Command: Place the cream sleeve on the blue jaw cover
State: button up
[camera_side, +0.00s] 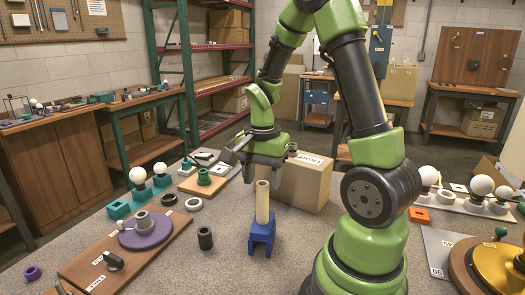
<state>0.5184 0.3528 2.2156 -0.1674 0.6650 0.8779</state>
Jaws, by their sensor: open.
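The cream sleeve (262,203) is a pale upright tube. It stands on the blue jaw cover (261,240), a blue block on the grey work surface. From this angle I cannot tell how deep the sleeve sits in or on the cover. My gripper (262,173) points down over the sleeve's top end, with its fingers open on either side. I cannot tell whether a finger touches the sleeve.
A black sleeve (205,239) stands to the left. A wooden board (97,260) bears a purple disc (145,232) further left. A cardboard box (303,184) stands close behind the gripper. Lamp parts and a gold disc (497,268) lie at the right.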

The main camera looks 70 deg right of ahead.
notch_tip(320, 180, up, 7)
jog(key=s+a+r+n+t+y, duration=0.1)
jog(key=s+a+r+n+t, duration=0.2)
jog(key=a+n, duration=0.4)
jog(key=s+a+r+n+t+y, duration=0.1)
jog(key=s+a+r+n+t, duration=0.2)
jog(key=a+n, duration=0.4)
notch_tip(320, 180, up, 2)
jog(key=shift+s+a+r+t, duration=0.1)
jog(key=shift+s+a+t, duration=0.3)
jog(key=shift+t, duration=0.2)
